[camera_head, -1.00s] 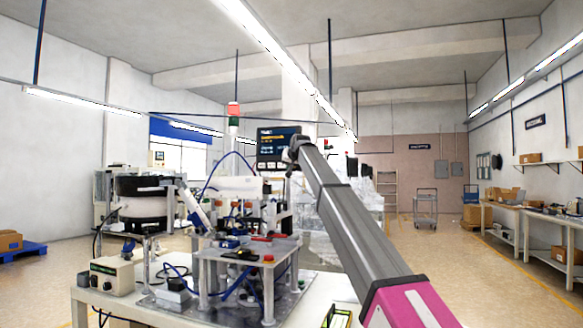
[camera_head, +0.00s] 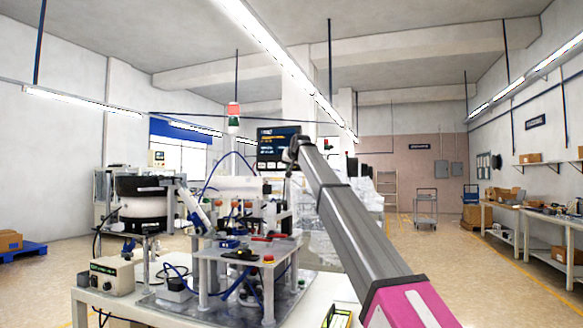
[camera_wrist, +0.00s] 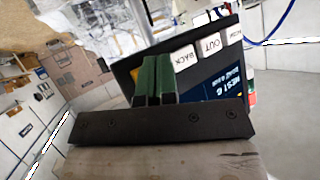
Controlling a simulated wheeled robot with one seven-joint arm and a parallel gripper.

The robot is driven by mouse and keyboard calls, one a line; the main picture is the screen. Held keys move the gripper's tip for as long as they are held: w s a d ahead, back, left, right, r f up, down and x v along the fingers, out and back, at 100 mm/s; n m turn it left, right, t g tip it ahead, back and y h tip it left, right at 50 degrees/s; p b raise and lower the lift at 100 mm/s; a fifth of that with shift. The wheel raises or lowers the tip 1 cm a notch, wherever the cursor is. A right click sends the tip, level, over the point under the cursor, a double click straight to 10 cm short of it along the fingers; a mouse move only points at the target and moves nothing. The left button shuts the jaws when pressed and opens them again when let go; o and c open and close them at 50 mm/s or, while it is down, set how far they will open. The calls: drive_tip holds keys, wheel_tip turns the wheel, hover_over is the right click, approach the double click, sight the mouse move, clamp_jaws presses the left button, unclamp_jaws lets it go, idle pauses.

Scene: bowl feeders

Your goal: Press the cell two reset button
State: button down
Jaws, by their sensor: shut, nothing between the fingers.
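A dark operator panel (camera_head: 278,140) with a lit screen stands above the machine, with a row of pale keys along its lower edge. In the wrist view the panel (camera_wrist: 215,75) appears turned over, and a BACK key (camera_wrist: 184,57), an OUT key (camera_wrist: 210,44) and a third key (camera_wrist: 233,35) show. My gripper (camera_wrist: 154,60) has its green fingers together with nothing between them. The fingertips overlap the panel's key edge beside the BACK key; I cannot tell if they touch. In the head view my arm's end covers the panel's right side. No label reading cell two reset is legible.
A red and green stack light (camera_head: 233,115) rises behind. Open floor lies at right before the benches (camera_head: 555,228).

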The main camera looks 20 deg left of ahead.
drive_tip(key=shift+w, duration=0.1)
drive_tip(key=shift+w, duration=0.3)
drive_tip(key=shift+w, duration=0.5)
idle(0.8)
drive_tip(key=shift+s, duration=0.9)
drive_tip(key=shift+s, duration=0.1)
drive_tip(key=s, duration=0.4)
drive_tip(key=shift+s+a, duration=0.2)
drive_tip(key=shift+s, duration=0.2)
drive_tip(key=shift+r, duration=0.1)
